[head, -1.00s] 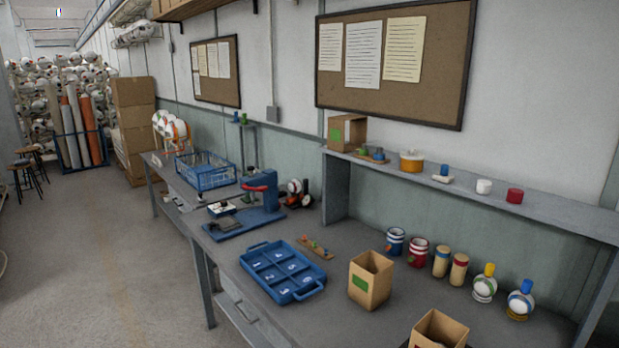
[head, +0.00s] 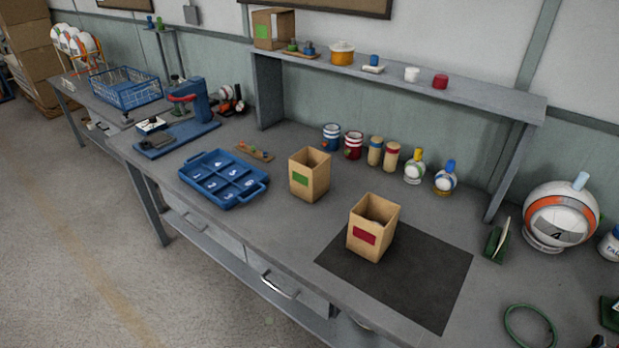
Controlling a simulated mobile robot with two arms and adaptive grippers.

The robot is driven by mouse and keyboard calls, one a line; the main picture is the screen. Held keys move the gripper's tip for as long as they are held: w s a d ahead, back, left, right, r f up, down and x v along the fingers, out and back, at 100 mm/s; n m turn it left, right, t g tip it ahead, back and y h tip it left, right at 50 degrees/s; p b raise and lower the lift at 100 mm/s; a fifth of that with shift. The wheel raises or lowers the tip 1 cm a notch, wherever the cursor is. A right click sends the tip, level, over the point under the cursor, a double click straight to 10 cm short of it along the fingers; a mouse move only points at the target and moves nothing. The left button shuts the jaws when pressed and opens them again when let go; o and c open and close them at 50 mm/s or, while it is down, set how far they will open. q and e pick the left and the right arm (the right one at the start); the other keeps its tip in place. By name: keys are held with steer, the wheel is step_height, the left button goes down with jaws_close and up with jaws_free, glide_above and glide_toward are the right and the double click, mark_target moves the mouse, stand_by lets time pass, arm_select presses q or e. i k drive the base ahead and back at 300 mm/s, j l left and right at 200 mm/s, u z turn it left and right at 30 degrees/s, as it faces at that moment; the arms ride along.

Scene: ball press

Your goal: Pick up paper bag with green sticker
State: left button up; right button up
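An open brown paper bag with a green sticker (head: 309,176) stands upright on the grey workbench, between the blue tray and a second bag. The green sticker is on its front face. The second open paper bag (head: 373,228) has a red sticker and stands on the left part of a dark mat. Another brown box or bag with a green patch (head: 272,28) stands on the raised shelf at its left end. Neither of my grippers shows in the head view.
A blue compartment tray (head: 222,180) lies left of the green-sticker bag. Cans and wooden cylinders (head: 375,150) stand behind it, under the shelf (head: 460,95). The dark mat (head: 425,270) is bare on its right. A ball (head: 560,216) stands at the right.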

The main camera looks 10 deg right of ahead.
mark_target(310, 175)
steer(key=z, duration=0.3)
steer(key=i+j+z, duration=0.25)
steer(key=j, duration=0.3)
steer(key=j+z, duration=0.25)
steer(key=j, duration=0.25)
steer(key=i+j+z, duration=0.1)
steer(key=j+z, duration=0.2)
steer(key=j, duration=0.3)
